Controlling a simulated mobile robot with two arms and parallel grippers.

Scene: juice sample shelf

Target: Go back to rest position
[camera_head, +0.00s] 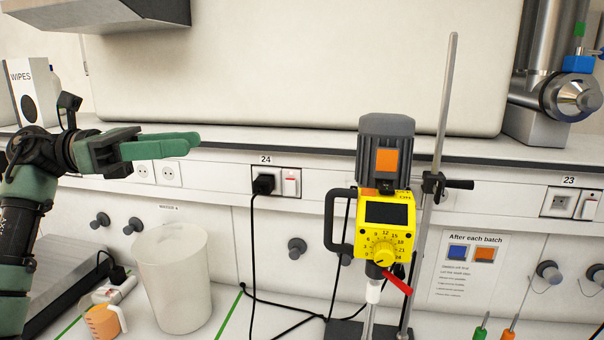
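My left gripper (192,142) comes in from the left, above the bench and in front of the wall panel, with its green fingers pointing right. The fingers overlap from this side, so I cannot tell if there is a gap between them. I see no object held in them. A white beaker-like container (174,285) stands on the bench below the gripper, clearly apart from it. My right gripper is not in view.
A yellow stirrer (385,228) with a dark motor hangs on a tall metal rod (444,110) at centre right. An orange measuring cup (102,320) stands at the lower left. A wipes box (34,90) sits on the shelf. Black cables run across the bench.

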